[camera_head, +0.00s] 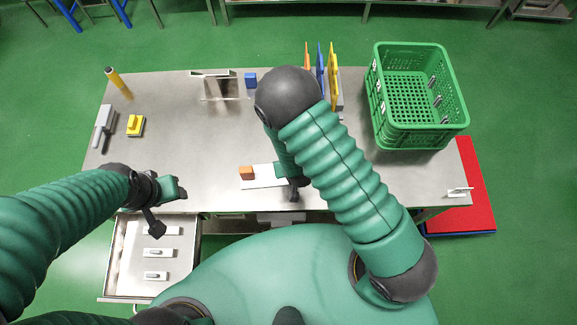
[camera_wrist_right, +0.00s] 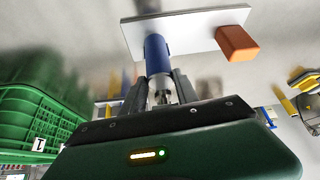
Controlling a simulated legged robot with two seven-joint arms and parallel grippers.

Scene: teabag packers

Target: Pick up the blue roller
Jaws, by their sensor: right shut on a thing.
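The blue roller (camera_wrist_right: 157,54) stands out from my right gripper (camera_wrist_right: 160,82) in the right wrist view. The gripper is shut on it. The roller's far end is at the edge of a white plate (camera_wrist_right: 185,28); I cannot tell whether they touch. The plate (camera_head: 264,182) lies near the table's front edge in the head view. There my right gripper (camera_head: 296,186) is at the plate's right end, partly behind my arm, and the roller is not clearly visible. My left gripper (camera_head: 180,190) is above the table's front left edge; its opening is unclear.
An orange block (camera_head: 246,173) is on the plate's left part. A green crate (camera_head: 375,108) stands at the right, and a yellow-topped tool (camera_head: 135,125) lies at the left. An open drawer (camera_head: 116,284) is at the front left. The table's left middle is clear.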

